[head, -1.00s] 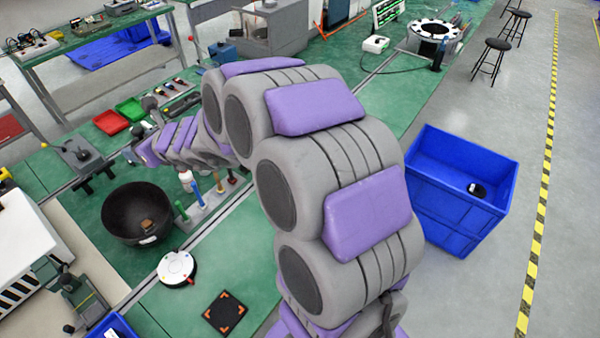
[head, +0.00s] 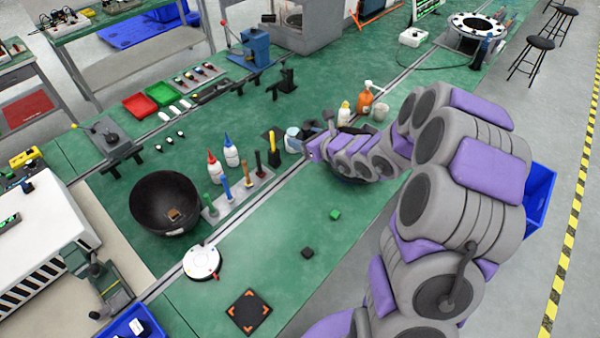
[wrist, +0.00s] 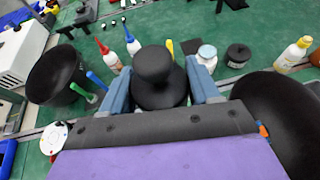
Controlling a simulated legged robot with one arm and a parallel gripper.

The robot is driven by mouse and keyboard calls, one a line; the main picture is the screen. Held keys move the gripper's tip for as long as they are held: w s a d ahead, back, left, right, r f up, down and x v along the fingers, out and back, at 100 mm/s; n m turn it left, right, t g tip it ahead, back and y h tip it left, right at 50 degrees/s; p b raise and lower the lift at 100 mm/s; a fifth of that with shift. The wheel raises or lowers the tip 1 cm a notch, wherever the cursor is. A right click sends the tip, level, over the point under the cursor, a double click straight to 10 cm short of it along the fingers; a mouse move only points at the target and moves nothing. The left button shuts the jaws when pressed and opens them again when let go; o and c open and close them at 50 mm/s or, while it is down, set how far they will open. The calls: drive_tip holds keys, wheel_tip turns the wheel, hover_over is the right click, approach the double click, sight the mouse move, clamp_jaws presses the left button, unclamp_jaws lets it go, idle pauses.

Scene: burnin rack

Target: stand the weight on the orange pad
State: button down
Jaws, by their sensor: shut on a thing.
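My gripper (wrist: 159,88) is shut on a black, round, knobbed weight (wrist: 157,66) in the wrist view, with a blue-grey finger on each side of it. The knob faces the camera, and the weight's underside is hidden. In the head view my arm's end is over the green table, right of the tool row; the fingers and weight cannot be made out there. The orange pad (head: 249,312), a black square with orange corner marks, lies bare near the table's front edge, left of and nearer than my gripper. It is not seen in the wrist view.
A white round disc (head: 202,262) and a black bowl (head: 165,203) lie left of the pad. A tool rack (head: 238,195) and bottles (head: 231,152) stand behind. A small black block (head: 307,253) and green block (head: 335,214) lie between pad and arm.

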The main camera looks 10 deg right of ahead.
drive_tip(key=s+f+n+y, duration=0.1)
drive_tip(key=s+f, duration=0.1)
drive_tip(key=f, duration=0.4)
drive_tip(key=s+f+n+g, duration=0.1)
drive_tip(key=s+f, duration=0.2)
drive_tip(key=f, duration=0.4)
drive_tip(key=s+f+y, duration=0.1)
drive_tip(key=s+f, duration=0.2)
drive_tip(key=f, duration=0.3)
drive_tip(key=shift+d+f+n+g+y, duration=0.25)
drive_tip(key=shift+n+g+y, duration=0.05)
drive_tip(key=shift+n, duration=0.1)
drive_tip(key=shift+a+f, duration=0.1)
drive_tip(key=shift+f, duration=0.1)
drive_tip(key=b, duration=0.1)
hover_over(279, 186)
drive_tip(key=shift+w+f, duration=0.2)
drive_tip(key=shift+f, duration=0.55)
wheel_tip(279, 186, down, 4)
drive_tip(key=shift+s+r+b, duration=0.1)
drive_tip(key=shift+r+b, duration=0.1)
drive_tip(key=shift+b, duration=0.3)
drive_tip(key=shift+c, duration=1.2)
unclamp_jaws()
